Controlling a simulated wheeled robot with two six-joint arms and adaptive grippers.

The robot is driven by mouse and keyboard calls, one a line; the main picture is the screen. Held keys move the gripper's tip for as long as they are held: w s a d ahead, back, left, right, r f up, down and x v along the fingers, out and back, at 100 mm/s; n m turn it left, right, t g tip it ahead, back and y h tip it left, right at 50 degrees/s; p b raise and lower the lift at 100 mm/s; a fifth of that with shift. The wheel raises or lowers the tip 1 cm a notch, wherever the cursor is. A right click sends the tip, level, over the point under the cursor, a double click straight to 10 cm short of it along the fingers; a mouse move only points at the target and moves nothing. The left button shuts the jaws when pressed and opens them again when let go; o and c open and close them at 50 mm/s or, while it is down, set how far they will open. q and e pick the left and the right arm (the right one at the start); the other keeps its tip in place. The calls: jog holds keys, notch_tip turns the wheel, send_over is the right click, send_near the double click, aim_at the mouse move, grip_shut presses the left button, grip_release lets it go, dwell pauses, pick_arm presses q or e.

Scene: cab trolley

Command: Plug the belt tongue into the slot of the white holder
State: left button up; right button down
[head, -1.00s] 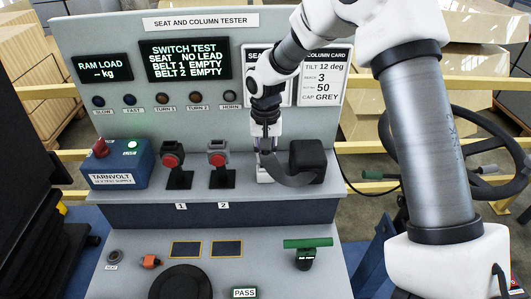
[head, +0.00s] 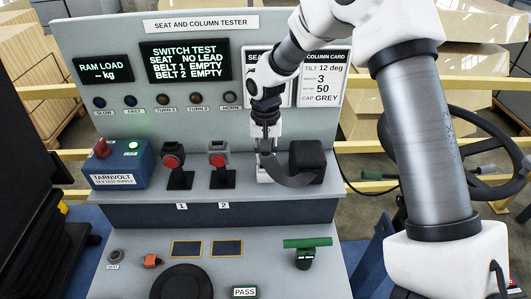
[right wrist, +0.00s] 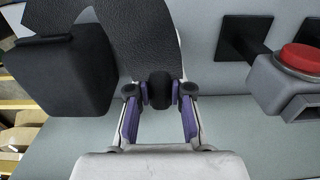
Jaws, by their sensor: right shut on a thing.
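My right gripper (head: 266,148) is at the right part of the tester's shelf, in front of the upright panel. It is shut on a small dark piece (right wrist: 160,88) at the end of a dark grey belt strap (head: 290,180). The strap curves right to a black block (head: 307,160); both also show in the right wrist view, the strap (right wrist: 145,38) and the block (right wrist: 65,72). My left gripper is not in view.
Two buckles with red buttons, the left one (head: 172,160) and the right one (head: 217,160), stand left of the gripper. A blue supply box (head: 122,165) is at the far left of the shelf. The lower panel (head: 215,272) holds several controls, including a green-handled lever (head: 307,243).

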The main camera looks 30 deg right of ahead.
jog(key=shift+p, duration=0.4)
dwell(0.6)
jog(key=shift+s+f+b, duration=0.25)
jog(key=shift+f+b, duration=0.05)
jog(key=shift+f, duration=0.3)
dwell(0.3)
jog(key=shift+s+a+f, duration=0.1)
jog(key=shift+f, duration=0.25)
jog(key=shift+f, duration=0.15)
jog(key=c, duration=1.1)
grip_release()
jog(key=shift+o, duration=0.5)
jog(key=shift+w+f, duration=0.1)
jog(key=shift+w, duration=0.25)
jog(key=shift+r, duration=0.2)
